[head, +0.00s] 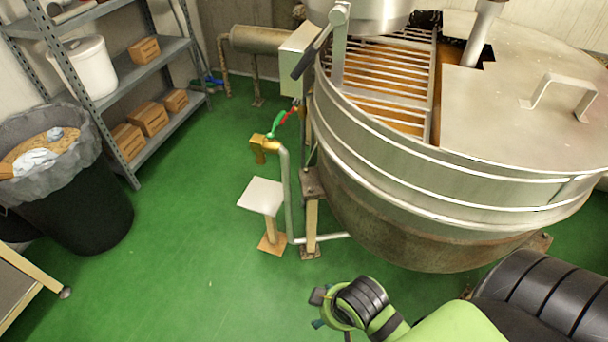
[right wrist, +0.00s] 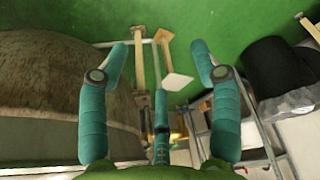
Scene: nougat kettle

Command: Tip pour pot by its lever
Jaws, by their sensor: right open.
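A silver pour pot (head: 372,12) is cut off by the top edge of the head view, above the large kettle. A lever with a black grip (head: 312,58) slants down to the left beside a metal upright at the kettle's left rim. My right gripper (head: 318,310) is low in front of the kettle, well below and apart from the lever. My left gripper does not show. The lever cannot be made out in the right wrist view.
The big round kettle (head: 430,190) fills the right side. A pipe with a yellow valve (head: 262,142) and a small white-topped stand (head: 262,196) are on its left. A black bin (head: 75,210) and a grey shelf (head: 150,62) stand further left. Green floor between is clear.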

